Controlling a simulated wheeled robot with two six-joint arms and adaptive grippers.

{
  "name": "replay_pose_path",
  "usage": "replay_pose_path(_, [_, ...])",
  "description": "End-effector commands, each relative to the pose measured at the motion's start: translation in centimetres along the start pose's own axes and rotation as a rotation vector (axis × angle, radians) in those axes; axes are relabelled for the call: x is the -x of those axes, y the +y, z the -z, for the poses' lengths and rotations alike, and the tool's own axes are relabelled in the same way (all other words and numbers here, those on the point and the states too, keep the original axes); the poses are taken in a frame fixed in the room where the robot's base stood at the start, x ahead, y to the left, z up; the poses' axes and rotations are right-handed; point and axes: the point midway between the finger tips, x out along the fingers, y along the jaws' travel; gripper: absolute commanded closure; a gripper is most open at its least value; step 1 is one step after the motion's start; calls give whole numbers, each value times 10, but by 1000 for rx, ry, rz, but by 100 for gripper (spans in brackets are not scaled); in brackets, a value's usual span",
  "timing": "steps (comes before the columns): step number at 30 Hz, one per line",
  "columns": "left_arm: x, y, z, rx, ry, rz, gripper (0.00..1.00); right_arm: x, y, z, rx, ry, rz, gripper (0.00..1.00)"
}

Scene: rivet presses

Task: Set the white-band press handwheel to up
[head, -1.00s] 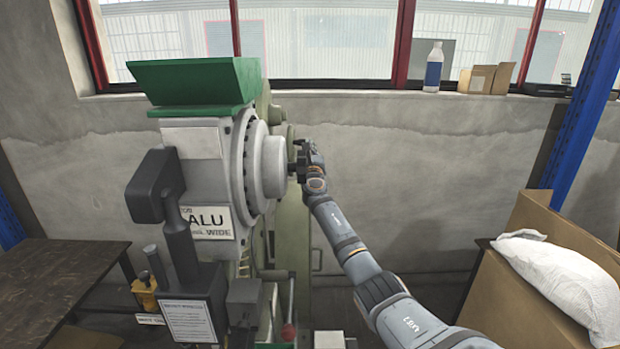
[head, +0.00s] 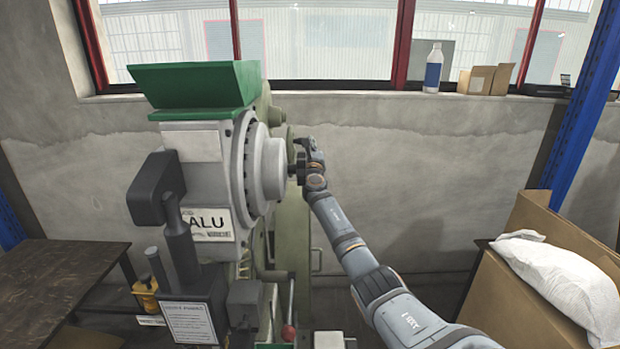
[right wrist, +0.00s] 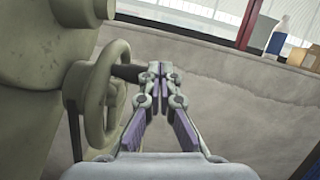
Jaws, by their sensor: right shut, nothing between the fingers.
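A press (head: 205,170) with a green hopper on top, a pale blank panel and an "ALU" label stands left of centre in the head view. Its olive-green handwheel (right wrist: 91,104) shows in the right wrist view, at the left, seen at a slant. A dark bar, perhaps its handle, reaches from the wheel towards the fingers. My right gripper (right wrist: 160,72) is shut and empty, just right of the wheel's rim; I cannot tell whether it touches the bar. In the head view my right gripper (head: 297,165) is beside the press's round grey hub. My left gripper is out of view.
A black lever unit (head: 157,187) and a red-knobbed lever (head: 289,332) are on the press's near side. A dark table (head: 45,295) stands at left. A cardboard box (head: 520,285) with a white sack (head: 565,280) stands at right. The wall is behind.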

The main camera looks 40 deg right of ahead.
Motion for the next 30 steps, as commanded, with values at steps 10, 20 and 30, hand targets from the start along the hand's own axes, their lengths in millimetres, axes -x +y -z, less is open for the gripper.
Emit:
replay_pose_path(10, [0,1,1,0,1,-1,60,50,1,0,2,-1,-5,100])
replay_pose_path(20, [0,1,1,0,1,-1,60,74,0,-2,0,-1,-1,100])
replay_pose_path(30, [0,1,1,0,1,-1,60,74,0,-2,0,-1,-1,100])
